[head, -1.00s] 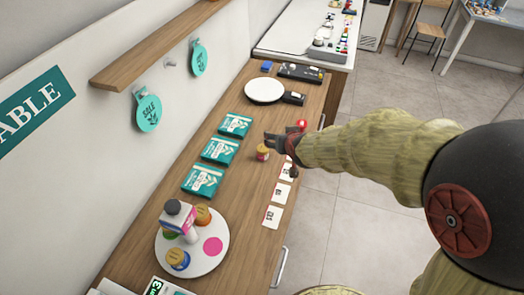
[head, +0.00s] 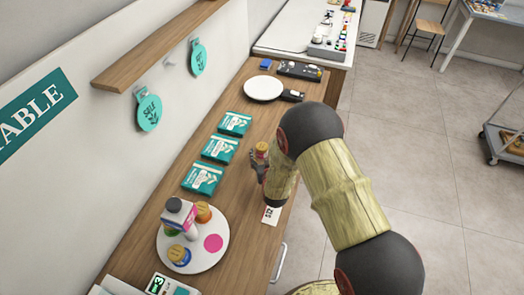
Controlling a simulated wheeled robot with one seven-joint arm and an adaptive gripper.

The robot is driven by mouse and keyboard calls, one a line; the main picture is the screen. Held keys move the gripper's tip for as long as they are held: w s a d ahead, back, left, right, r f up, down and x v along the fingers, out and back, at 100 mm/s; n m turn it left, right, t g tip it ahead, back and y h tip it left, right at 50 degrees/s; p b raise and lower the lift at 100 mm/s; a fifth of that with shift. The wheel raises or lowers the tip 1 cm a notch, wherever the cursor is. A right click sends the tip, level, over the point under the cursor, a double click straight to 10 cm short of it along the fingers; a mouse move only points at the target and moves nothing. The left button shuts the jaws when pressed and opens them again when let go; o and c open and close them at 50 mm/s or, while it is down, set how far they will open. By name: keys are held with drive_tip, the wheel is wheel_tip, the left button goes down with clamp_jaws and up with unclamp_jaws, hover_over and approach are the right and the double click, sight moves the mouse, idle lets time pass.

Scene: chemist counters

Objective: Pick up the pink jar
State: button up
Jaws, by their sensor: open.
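A small jar with a gold lid and a reddish-pink body (head: 262,149) stands on the wooden counter, right of the teal boxes. It looks like the pink jar, but its lower part is partly hidden. My gripper (head: 258,163) is open and right at the jar, on its near side. I cannot tell whether the fingers touch the jar or are around it. My arm covers the counter just to the right.
Several teal boxes (head: 219,149) lie left of the jar. A white plate (head: 264,88) lies farther back. A price card (head: 271,215) lies near the right edge.

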sight(262, 149)
drive_tip(key=x, duration=0.5)
drive_tip(key=shift+a+f, duration=0.1)
drive_tip(key=c, duration=0.3)
drive_tip(key=c, duration=1)
